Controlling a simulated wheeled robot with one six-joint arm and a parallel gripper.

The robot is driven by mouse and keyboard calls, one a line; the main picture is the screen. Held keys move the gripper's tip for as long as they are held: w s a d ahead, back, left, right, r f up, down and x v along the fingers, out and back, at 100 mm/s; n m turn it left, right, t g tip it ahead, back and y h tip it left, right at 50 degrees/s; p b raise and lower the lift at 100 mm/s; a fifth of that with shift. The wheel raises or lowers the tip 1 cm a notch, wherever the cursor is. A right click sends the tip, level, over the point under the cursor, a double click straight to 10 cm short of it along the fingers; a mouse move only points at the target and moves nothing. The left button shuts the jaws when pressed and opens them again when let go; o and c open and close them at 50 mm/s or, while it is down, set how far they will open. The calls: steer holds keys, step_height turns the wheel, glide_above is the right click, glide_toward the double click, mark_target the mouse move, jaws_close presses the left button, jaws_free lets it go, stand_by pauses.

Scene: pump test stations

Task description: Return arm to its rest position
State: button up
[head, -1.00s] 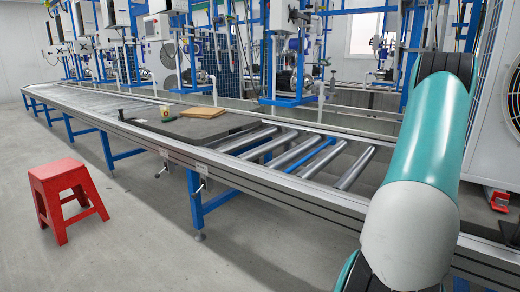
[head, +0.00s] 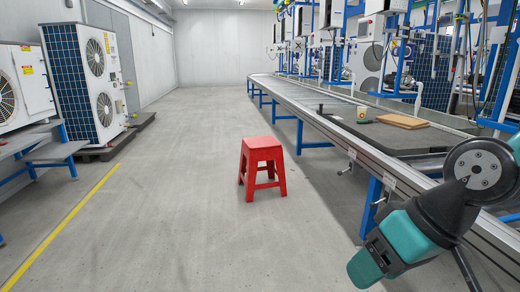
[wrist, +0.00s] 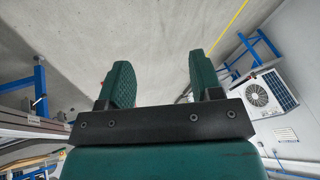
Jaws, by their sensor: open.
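My gripper (wrist: 157,85) shows in the wrist view with its two green fingers apart and nothing between them. Behind the fingers is bare grey floor. In the head view my teal and black arm is at the lower right, in front of the roller conveyor (head: 300,108); the gripper's fingertips cannot be made out there.
A red stool (head: 262,165) stands on the floor left of the conveyor. A dark board (head: 385,137) on the conveyor bears a cup (head: 362,114) and a brown flat piece (head: 402,121). White fan units (head: 90,80) stand at the left.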

steer(key=s+a+r+n+g, duration=0.2)
steer(key=s+a+n, duration=0.1)
steer(key=s, duration=0.3)
step_height(320, 180, up, 26)
steer(key=s+p, duration=0.1)
steer(key=p, duration=2.5)
steer(key=shift+d+f+h, duration=0.15)
steer(key=shift+h, duration=0.25)
